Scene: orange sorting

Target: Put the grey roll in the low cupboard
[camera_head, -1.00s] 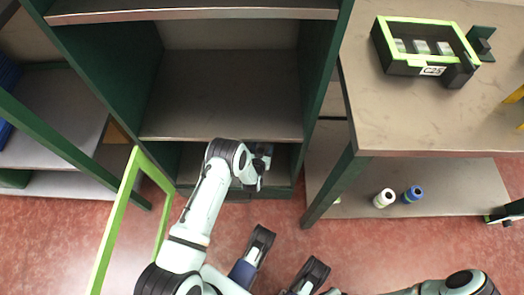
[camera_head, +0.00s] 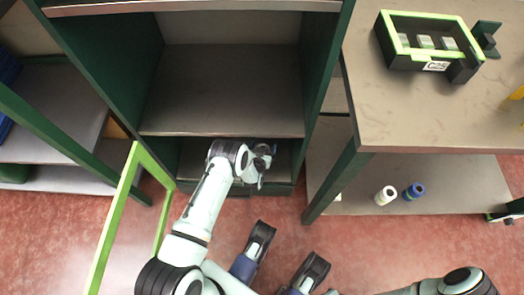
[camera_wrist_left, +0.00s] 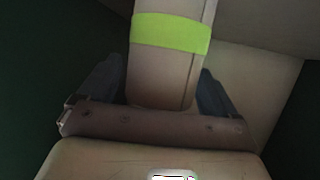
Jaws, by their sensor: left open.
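The low cupboard (camera_head: 193,160) is the dark green lower compartment under the wide grey shelf, with its lime-framed door (camera_head: 130,200) swung open to the left. My left gripper (camera_head: 262,165) reaches into its opening. In the left wrist view, my left gripper (camera_wrist_left: 158,85) is open, with one dark finger on each side of a dull grey-beige roll (camera_wrist_left: 165,75) with a lime green band. The roll stands inside the dim cupboard, and I cannot tell whether a finger touches it. In the head view the roll is hidden by the gripper and the wrist.
A table (camera_head: 430,115) at right carries a black and lime crate (camera_head: 405,62). On the lower shelf (camera_head: 450,185) under it stand a white roll (camera_head: 386,195) and a blue roll (camera_head: 413,191). The cupboard's middle shelf (camera_head: 225,90) is empty.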

